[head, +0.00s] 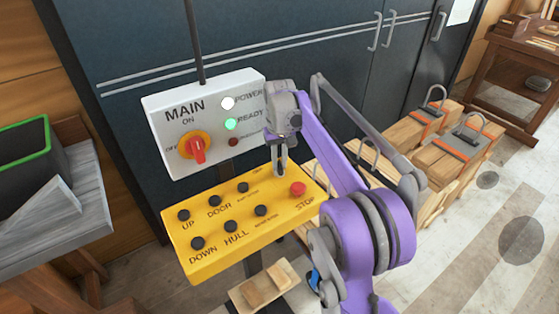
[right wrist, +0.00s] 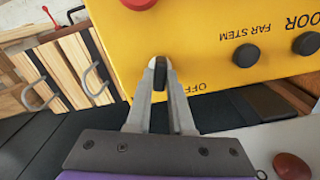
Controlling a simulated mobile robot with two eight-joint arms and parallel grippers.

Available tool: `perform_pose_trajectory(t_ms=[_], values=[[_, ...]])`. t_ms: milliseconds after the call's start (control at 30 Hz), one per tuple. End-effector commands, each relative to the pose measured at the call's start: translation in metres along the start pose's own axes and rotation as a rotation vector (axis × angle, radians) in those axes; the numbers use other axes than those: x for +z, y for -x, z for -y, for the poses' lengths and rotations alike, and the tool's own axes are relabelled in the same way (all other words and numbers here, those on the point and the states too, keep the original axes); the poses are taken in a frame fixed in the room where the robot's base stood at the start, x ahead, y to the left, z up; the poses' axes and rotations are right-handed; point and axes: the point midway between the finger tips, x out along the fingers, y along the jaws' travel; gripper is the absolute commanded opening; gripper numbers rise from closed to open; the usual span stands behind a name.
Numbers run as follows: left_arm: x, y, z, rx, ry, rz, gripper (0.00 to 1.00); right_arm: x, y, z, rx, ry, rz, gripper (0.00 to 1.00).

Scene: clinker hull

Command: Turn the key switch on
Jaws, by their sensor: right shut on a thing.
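The yellow control panel (head: 215,262) has several black buttons and a red STOP button (head: 298,188). My right gripper (head: 281,172) reaches down to the panel's upper edge, by an OFF label. In the right wrist view the gripper (right wrist: 160,68) is shut on a small black piece, the key switch's key (right wrist: 160,76), over the yellow panel. The OFF label lies just beside it. The fingers hide the key in the head view, and its exact angle is hard to tell. My left gripper is out of view.
A white MAIN box (head: 165,122) stands behind the panel with a red rotary handle (head: 197,150), upright under ON. Its POWER lamp (head: 228,103) shows white, its READY lamp (head: 231,124) green. Clamped timber (head: 455,150) lies right; a grey bench (head: 50,225) stands left.

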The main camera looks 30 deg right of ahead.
Motion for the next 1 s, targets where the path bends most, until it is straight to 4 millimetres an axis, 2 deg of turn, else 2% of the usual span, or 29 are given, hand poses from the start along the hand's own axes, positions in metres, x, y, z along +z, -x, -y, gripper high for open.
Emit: perform_pose_trajectory(t_ms=[400, 967, 1000], values=[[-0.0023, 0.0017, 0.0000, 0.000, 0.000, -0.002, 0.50, 0.0005, 0.0000, 0.0002, 0.000, -0.189, 0.002, 0.00], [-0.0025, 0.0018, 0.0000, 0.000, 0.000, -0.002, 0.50, 0.0004, -0.0003, 0.0002, 0.000, -0.217, 0.002, 0.00], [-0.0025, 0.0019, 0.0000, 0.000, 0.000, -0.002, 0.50, 0.0004, -0.0003, 0.0002, 0.000, -0.216, 0.002, 0.27]])
